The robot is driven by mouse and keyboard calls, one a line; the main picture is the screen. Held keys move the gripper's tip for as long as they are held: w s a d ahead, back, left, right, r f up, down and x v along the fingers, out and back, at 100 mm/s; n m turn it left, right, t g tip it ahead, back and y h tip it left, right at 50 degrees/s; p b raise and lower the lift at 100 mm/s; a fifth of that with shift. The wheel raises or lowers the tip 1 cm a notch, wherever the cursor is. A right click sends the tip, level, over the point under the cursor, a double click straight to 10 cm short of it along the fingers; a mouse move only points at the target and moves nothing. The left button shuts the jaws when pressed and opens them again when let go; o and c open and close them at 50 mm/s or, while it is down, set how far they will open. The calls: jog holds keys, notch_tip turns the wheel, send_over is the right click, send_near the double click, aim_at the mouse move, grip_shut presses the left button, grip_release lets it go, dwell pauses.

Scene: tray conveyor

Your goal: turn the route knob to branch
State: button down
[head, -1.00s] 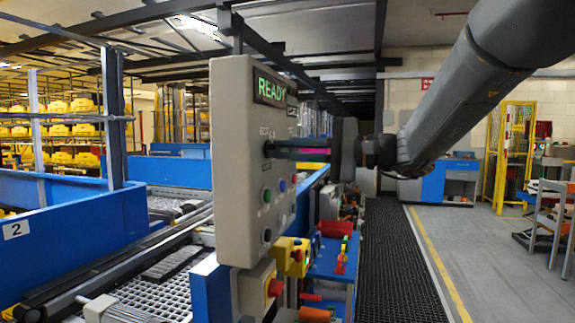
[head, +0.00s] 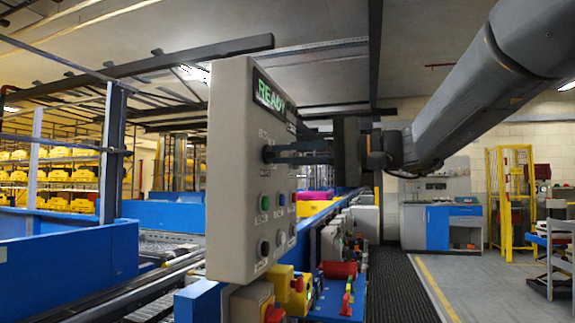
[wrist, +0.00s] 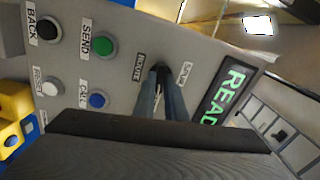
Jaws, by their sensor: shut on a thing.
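The control panel (head: 228,190) is a grey upright box with a lit green READY display (head: 268,92); the display also shows in the wrist view (wrist: 228,97). The route knob (wrist: 160,68) is small and dark on the panel face, beside a ROUTE label (wrist: 138,68). My gripper (head: 270,154) reaches the panel from the right, its two thin fingers shut on the knob. In the wrist view the fingertips (wrist: 161,80) meet at the knob and hide most of it. I cannot read which way the knob points.
Green (wrist: 103,46), blue (wrist: 97,100), black (wrist: 47,30) and white (wrist: 53,87) buttons sit close to the knob. A yellow box with a red button (head: 297,284) is below the panel. A dark floor mat (head: 397,285) lies right of the blue conveyor side.

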dwell(0.4)
jog(key=c, duration=1.8)
grip_release()
jog(key=b+v, duration=0.1)
jog(key=v, duration=0.7)
jog(key=shift+a, duration=0.1)
